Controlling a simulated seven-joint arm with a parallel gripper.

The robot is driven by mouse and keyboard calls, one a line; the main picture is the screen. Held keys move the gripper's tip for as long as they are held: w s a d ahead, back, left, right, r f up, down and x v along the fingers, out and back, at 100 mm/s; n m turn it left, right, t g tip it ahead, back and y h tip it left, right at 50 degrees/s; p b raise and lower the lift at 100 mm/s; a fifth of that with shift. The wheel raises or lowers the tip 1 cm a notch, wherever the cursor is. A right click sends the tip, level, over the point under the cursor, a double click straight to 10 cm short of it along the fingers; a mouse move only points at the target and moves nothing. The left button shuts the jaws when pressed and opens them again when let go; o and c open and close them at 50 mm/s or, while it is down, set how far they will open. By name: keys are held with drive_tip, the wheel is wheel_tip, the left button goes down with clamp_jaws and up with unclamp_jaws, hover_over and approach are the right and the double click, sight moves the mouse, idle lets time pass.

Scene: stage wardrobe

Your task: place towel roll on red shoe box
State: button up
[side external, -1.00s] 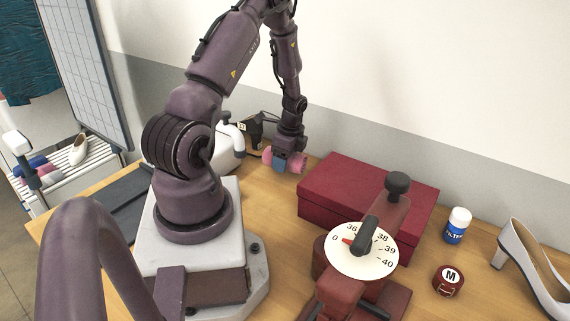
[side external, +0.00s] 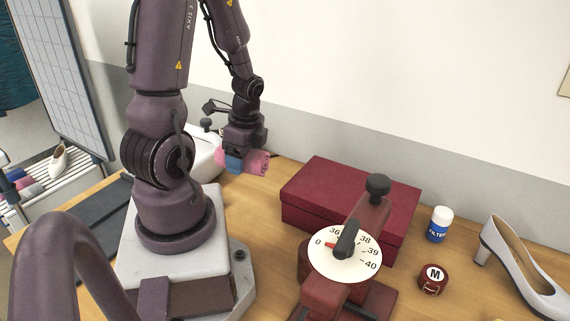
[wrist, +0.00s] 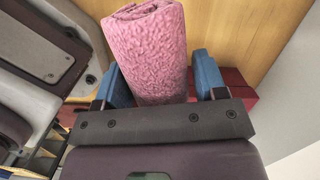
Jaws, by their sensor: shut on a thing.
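The towel roll is pink and textured; it shows in the side view (side external: 258,163) and large in the wrist view (wrist: 152,50). My gripper (side external: 235,164) has blue fingers, which also show in the wrist view (wrist: 163,78). It is shut on the roll, which sticks out on both sides of the fingers in the side view. The roll is left of the red shoe box (side external: 325,185) and apart from it; it appears held above the table. The box is closed, with a bare lid; its front is partly hidden by a shoe stretcher.
The dark red shoe stretcher (side external: 368,215) with a numbered dial (side external: 345,262) stands in front of the box. Right of it are a red tin marked M (side external: 433,280), a white-and-blue bottle (side external: 440,225) and a grey heeled shoe (side external: 515,255). A grey-and-white wall (side external: 420,110) is behind.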

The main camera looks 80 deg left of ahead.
drive_tip(key=w+d+r+m+t, duration=0.1)
drive_tip(key=w+d+r+m, duration=0.7)
drive_tip(key=w+m, duration=0.2)
drive_tip(key=m+t, duration=0.2)
drive_tip(key=m, duration=0.8)
hover_over(353, 188)
drive_tip(key=f, duration=0.4)
drive_tip(key=s+f, duration=0.1)
drive_tip(key=f, duration=0.2)
drive_tip(key=shift+d, duration=0.35)
drive_tip(key=shift+w+f, duration=0.25)
drive_tip(key=shift+w+a+f, duration=0.1)
drive_tip(key=shift+f, duration=1.55)
